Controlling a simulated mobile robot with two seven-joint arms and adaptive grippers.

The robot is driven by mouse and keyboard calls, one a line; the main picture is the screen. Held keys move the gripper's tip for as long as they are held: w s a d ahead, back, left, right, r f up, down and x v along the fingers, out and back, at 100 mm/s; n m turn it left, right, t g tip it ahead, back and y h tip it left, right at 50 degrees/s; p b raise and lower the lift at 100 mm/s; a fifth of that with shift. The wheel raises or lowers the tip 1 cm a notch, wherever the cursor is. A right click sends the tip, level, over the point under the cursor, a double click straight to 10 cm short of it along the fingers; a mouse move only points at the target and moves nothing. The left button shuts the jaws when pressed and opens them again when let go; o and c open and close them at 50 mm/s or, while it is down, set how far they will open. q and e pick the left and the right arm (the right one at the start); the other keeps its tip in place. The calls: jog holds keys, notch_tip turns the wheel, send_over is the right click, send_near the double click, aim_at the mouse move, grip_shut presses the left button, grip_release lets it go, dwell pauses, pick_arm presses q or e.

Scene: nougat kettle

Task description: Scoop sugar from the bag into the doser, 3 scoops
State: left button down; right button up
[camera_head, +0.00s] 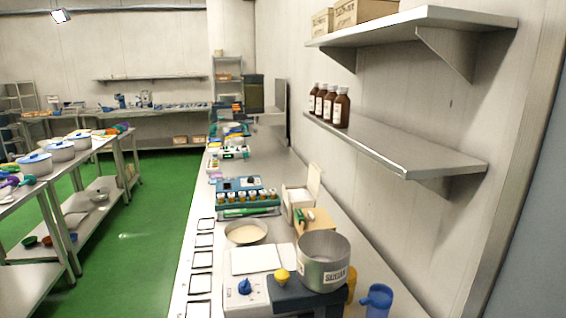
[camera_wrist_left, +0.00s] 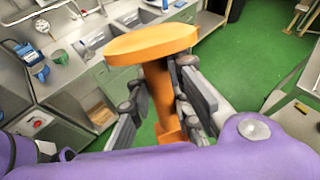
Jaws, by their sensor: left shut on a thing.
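In the left wrist view, my left gripper (camera_wrist_left: 158,96) is shut on an orange tool (camera_wrist_left: 150,45) with a broad round top and a narrow stem between the fingers. It may be the scoop; the inside of its round part cannot be seen, so I cannot tell if it holds anything. It is held above a green floor, with counters beyond. I cannot make out a sugar bag. Neither gripper shows in the head view.
A bowl of pale contents (camera_head: 246,236), a white device with a blue knob (camera_head: 245,288) and a blue jug (camera_head: 378,301) crowd the near counter. A wall shelf (camera_head: 410,152) with brown bottles (camera_head: 329,104) overhangs the right.

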pick_arm(q)
jog(key=shift+r+t, duration=0.4)
jog(key=shift+t, duration=0.5)
jog(key=shift+r+t+h, duration=0.3)
jog(key=shift+t+h, duration=0.1)
jog(key=shift+t, duration=0.2)
jog(key=t, duration=0.2)
jog(key=r+t+h, duration=0.1)
jog(key=t, duration=0.1)
jog(key=shift+r+n, duration=0.2)
jog(key=shift+n, duration=0.2)
jog(key=shift+r+n+t+h, duration=0.15)
jog(key=shift+r+t+h, duration=0.3)
jog(key=shift+t, duration=0.95)
jog(key=shift+r+n+t+h, duration=0.15)
jog(key=shift+r+t, duration=0.5)
jog(key=shift+t, duration=0.75)
